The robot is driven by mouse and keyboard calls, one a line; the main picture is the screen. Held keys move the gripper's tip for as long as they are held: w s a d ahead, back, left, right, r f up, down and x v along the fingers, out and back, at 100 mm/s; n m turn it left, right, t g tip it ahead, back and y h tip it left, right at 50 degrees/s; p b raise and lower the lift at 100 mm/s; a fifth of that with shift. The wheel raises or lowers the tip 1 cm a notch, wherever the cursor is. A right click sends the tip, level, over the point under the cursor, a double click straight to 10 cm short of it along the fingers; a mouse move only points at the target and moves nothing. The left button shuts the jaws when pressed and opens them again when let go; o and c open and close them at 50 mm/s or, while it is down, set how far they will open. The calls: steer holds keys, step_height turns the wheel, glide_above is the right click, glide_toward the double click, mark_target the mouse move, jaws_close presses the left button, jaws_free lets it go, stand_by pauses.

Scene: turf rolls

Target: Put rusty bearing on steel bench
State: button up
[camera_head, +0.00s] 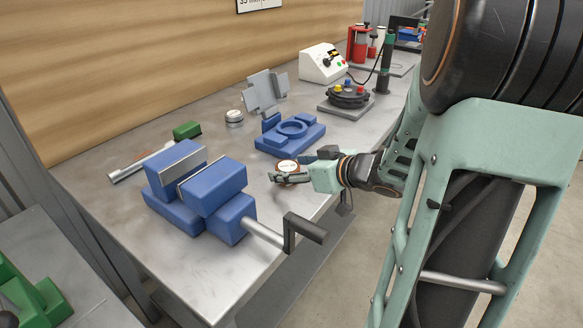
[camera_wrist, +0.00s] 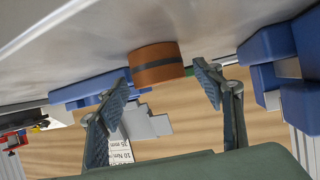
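The rusty bearing (camera_head: 287,166), a short orange-brown ring with a pale top, sits at the steel bench (camera_head: 330,145) surface near its front edge, right of the blue vise. In the wrist view the bearing (camera_wrist: 157,66) shows a dark band around its side and seems to touch the bench surface (camera_wrist: 90,45). My gripper (camera_head: 290,169) is low over the bench at the bearing. In the wrist view its fingers (camera_wrist: 160,82) are spread, with the bearing between or just beyond their tips and visible gaps beside it.
A blue vise (camera_head: 205,190) with a protruding handle stands left of my gripper. A blue ring-shaped fixture (camera_head: 290,135) lies just behind. A silver bearing (camera_head: 234,117), a green block (camera_head: 187,130) and a white control box (camera_head: 322,63) are farther back.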

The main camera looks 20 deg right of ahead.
steer(key=shift+r, duration=0.3)
steer(key=p+v, duration=0.3)
steer(key=v, duration=0.7)
steer(key=shift+s+d+r+p, duration=0.1)
steer(key=shift+s+d+p, duration=0.05)
steer(key=shift+s+p, duration=0.2)
steer(key=shift+s+d+r, duration=0.15)
steer(key=shift+s+r, duration=0.05)
steer(key=shift+s, duration=0.3)
